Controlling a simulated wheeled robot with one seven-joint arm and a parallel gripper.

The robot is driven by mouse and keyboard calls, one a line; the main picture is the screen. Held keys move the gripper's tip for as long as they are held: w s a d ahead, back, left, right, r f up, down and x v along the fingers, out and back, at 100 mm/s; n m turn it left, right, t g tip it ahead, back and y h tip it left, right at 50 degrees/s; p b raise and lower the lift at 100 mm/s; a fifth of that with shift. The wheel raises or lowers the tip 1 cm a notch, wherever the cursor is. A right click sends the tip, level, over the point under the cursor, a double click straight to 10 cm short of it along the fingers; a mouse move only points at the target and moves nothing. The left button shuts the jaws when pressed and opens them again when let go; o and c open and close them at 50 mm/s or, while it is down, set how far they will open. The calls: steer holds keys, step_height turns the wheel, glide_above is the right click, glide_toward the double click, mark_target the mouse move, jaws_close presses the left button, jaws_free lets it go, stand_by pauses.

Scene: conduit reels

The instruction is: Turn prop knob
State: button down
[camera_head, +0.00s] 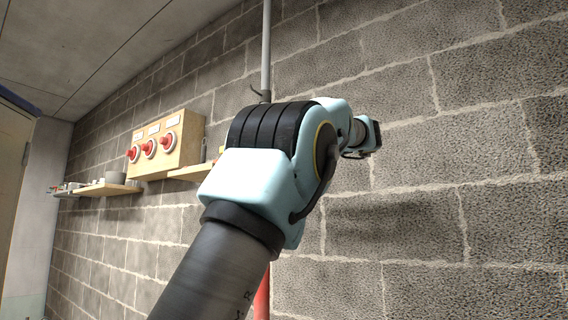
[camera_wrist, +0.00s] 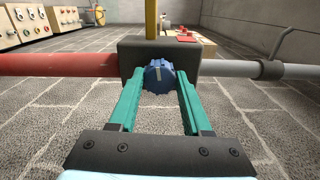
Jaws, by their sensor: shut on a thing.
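The knob (camera_wrist: 160,78) is blue and ridged, with a pale mark on its face. It sits on the front of a dark grey box (camera_wrist: 133,50) in the wrist view. My gripper (camera_wrist: 160,88) has its two green fingers on either side of the knob, shut on it. The fingertips cover the knob's left and right edges. In the head view my arm hides the knob and the gripper's fingers.
In the wrist view a red pipe (camera_wrist: 60,64) meets the box on the left and a grey pipe (camera_wrist: 235,68) on the right. A yellow bar (camera_wrist: 151,18) rises above it. In the head view a wooden panel with red knobs (camera_head: 186,145) hangs above a shelf (camera_head: 103,190).

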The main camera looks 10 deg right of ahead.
steer(key=n+b, duration=0.5)
steer(key=n, duration=0.5)
steer(key=shift+f, duration=0.2)
steer(key=shift+n, duration=0.4)
steer(key=shift+c, duration=1.7)
jaws_free()
steer(key=shift+r, duration=0.1)
steer(key=shift+d, duration=0.1)
steer(key=v, duration=1)
steer(key=shift+s+d, duration=0.25)
